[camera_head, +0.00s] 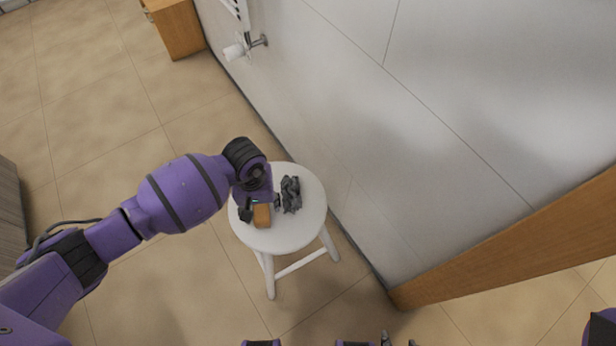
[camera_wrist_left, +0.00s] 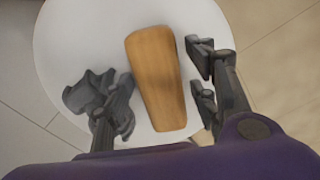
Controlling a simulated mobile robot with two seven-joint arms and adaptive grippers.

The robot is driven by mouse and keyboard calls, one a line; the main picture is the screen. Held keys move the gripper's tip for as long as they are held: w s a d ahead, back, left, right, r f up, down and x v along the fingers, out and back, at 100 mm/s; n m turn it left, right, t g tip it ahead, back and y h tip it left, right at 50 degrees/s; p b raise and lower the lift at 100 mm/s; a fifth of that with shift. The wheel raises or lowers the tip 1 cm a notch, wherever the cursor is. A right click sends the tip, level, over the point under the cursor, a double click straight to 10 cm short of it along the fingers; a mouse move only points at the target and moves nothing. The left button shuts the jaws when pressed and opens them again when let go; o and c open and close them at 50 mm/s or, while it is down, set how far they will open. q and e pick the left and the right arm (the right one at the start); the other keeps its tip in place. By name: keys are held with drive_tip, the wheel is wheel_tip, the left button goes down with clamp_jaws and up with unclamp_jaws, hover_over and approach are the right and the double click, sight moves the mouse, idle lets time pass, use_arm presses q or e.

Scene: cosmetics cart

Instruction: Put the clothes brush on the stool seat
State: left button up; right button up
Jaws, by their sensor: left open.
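The clothes brush, a brown wooden block (camera_head: 262,216), is at the white stool seat (camera_head: 292,238), near its front left part. My left gripper (camera_head: 262,206) is open over the seat, with dark fingers on both sides of the brush. In the left wrist view the open jaws (camera_wrist_left: 160,100) show a gap on each side of the wood. Any bristles are hidden. Grey tips at the bottom edge of the head view may be my right gripper (camera_head: 398,341), mostly cut off.
A crumpled dark grey thing (camera_head: 291,194) is on the seat beside the gripper; it shows in the left wrist view (camera_wrist_left: 85,92) close to one finger. A pale wall (camera_head: 400,150) runs behind the stool. A wooden panel (camera_head: 510,240) stands right. Floor at left is clear.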

use_arm(q)
wheel_tip(320, 180, up, 12)
drive_tip(key=p, duration=0.2)
drive_tip(key=s+d+n+g+h, duration=0.3)
drive_tip(key=s+d+n+h, duration=0.55)
drive_tip(key=s+d, duration=0.75)
drive_tip(key=d+r+n+t+h, duration=0.4)
drive_tip(key=d+r+n+h, duration=0.4)
drive_tip(key=n, duration=0.4)
drive_tip(key=w+a+r+n+t+y, duration=0.1)
drive_tip(key=w+a+n+t, duration=0.15)
drive_tip(key=n+t, duration=0.4)
drive_tip(key=w+a+r+n+t, duration=0.1)
drive_tip(key=w+a+n+t, duration=0.2)
drive_tip(key=n, duration=0.7)
drive_tip(key=s+a+f+n+t+y, duration=0.1)
drive_tip(key=a+f+n+t+y, duration=0.1)
drive_tip(key=a+f+n+y, duration=0.4)
drive_tip(key=s+a+f+n+t+y, duration=0.15)
drive_tip(key=a+n+y, duration=0.25)
drive_tip(key=a+n, duration=0.55)
drive_tip(key=s+a+f+n+g+y, duration=0.2)
drive_tip(key=s+a+f+n, duration=0.3)
drive_tip(key=s+n, duration=0.3)
drive_tip(key=s+a+f+n+g+y, duration=0.3)
drive_tip(key=s+a+f+n+g, duration=0.2)
drive_tip(key=s, duration=0.8)
wheel_tip(320, 180, down, 2)
drive_tip(key=n, duration=0.4)
drive_tip(key=shift+f, duration=0.2)
